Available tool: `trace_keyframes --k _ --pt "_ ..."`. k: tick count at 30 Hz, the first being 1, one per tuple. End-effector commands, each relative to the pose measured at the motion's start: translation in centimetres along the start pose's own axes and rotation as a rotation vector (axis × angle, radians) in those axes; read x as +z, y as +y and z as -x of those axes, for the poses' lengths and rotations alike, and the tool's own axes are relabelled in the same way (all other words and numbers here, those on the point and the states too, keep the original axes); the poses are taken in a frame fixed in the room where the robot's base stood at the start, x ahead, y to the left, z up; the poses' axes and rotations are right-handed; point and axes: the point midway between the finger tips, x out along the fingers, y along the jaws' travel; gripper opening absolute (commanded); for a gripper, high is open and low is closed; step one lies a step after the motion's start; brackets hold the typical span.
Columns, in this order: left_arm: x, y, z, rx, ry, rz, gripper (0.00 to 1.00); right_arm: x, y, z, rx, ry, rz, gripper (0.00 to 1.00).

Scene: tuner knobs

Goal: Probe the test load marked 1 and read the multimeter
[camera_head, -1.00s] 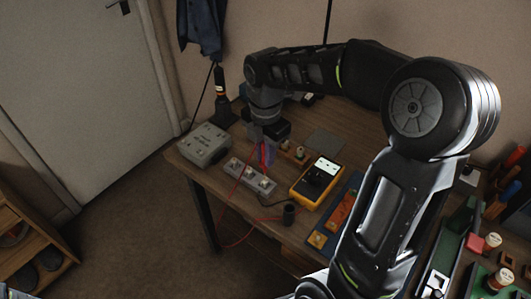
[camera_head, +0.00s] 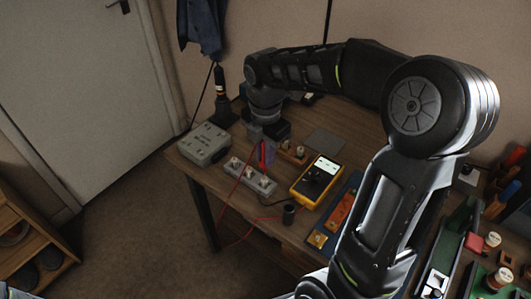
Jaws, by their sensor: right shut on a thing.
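My right gripper (camera_head: 266,146) hangs over the table behind the grey strip of test loads (camera_head: 249,178). The yellow multimeter (camera_head: 318,182) lies to the right of the strip. Its pale display (camera_head: 327,165) is lit, but its reading is not legible. My left gripper is not in view.
A grey case (camera_head: 204,144) stands at the table's left corner. A blue tray with orange pieces (camera_head: 340,212) lies right of the multimeter. Red leads hang over the front edge. My right arm spans the table's right side.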

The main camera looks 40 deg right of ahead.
Motion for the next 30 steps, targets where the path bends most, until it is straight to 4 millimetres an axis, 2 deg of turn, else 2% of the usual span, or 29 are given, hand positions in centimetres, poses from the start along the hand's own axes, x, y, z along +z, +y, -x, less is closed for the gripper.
trace_keyframes --k 17,30 --pt "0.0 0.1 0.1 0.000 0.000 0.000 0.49 0.0 -0.1 -0.1 -0.002 0.001 0.000 0.00" --pt "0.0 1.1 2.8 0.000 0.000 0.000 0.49 0.0 0.0 3.3 0.000 0.000 0.000 0.00"
